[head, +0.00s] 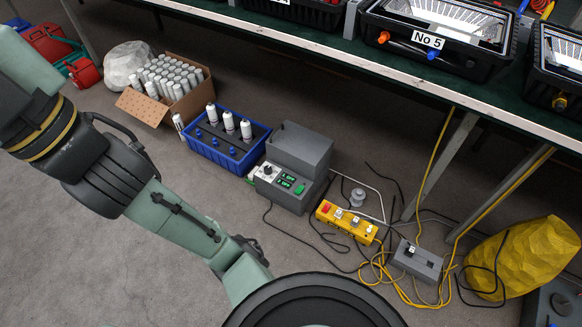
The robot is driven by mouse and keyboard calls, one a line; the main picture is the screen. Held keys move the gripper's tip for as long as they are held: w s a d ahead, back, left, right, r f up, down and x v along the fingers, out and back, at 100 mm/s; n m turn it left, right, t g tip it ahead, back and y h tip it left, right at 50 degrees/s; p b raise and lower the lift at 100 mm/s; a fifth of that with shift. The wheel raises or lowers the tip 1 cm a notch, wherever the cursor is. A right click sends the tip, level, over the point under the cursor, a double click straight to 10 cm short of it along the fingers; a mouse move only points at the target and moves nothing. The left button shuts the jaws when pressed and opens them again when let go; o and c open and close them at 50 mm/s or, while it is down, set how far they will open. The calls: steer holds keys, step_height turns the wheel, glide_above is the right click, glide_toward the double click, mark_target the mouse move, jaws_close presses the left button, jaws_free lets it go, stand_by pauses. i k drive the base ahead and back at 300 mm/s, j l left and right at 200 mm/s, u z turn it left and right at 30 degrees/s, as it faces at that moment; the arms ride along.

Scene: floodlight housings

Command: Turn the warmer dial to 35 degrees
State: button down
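The warmer is most likely the grey box (302,146) on the floor near the middle of the head view. It has a raised block at the back and a sloped control panel in front. A round dial (266,171) with a pale face sits at the left of the panel. Beside it are two small green-lit displays (286,181) and a green switch (299,190). The dial's pointer and the display figures are too small to read. My arm crosses the left side and leaves the frame there; my gripper is not in view.
A blue crate (237,171) with white bottles stands directly left of the grey box. A cardboard box (146,107) of white tubes is behind it. A yellow power strip (346,221) and loose cables lie to the right. A workbench (470,98) overhangs behind. Bare floor lies in front.

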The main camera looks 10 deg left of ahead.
mark_target(267, 170)
steer(key=i+j, duration=0.2)
steer(key=i, duration=0.2)
steer(key=i+j, duration=0.15)
steer(key=i, duration=0.2)
steer(key=i+j, duration=0.2)
steer(key=i, duration=0.2)
